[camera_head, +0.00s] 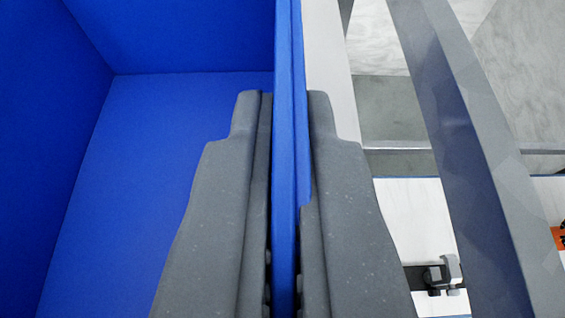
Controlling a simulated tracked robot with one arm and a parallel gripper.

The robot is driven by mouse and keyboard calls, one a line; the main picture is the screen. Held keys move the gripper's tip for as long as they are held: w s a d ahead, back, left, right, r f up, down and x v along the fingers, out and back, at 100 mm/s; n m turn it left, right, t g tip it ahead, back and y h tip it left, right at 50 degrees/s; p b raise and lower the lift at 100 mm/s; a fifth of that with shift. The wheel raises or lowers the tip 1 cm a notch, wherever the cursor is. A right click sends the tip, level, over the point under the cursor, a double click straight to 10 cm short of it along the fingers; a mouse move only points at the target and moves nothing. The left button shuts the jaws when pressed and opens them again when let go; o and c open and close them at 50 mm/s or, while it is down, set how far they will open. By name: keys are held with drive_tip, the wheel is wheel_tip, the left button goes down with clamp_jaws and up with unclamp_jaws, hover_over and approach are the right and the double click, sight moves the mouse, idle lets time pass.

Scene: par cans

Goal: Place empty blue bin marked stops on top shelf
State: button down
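A blue bin (170,130) fills the left half of the view. I look down into it, and the part of its inside that shows is empty. Its near right wall (289,120) stands edge-on between the two grey fingers of my gripper (290,110). One finger is inside the bin and the other is outside, both close against the wall. The gripper is shut on this wall. No marking on the bin shows. The rest of the bin lies outside the frame. I cannot tell whether a shelf is under it.
A grey metal beam (470,140) runs diagonally at the right, close to my right finger. Below it are white surfaces (415,215), a small dark clamp-like fitting (443,274) and an orange label (559,237) at the right edge. A grey floor (395,105) shows farther down.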

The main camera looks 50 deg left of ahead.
idle(0.3)
drive_tip(key=shift+f, duration=0.2)
drive_tip(key=c, duration=1.6)
unclamp_jaws()
drive_tip(key=shift+c, duration=0.2)
drive_tip(key=shift+r, duration=0.1)
drive_tip(key=shift+r, duration=0.15)
drive_tip(key=b+v, duration=0.2)
drive_tip(key=v, duration=1)
drive_tip(key=shift+s, duration=0.1)
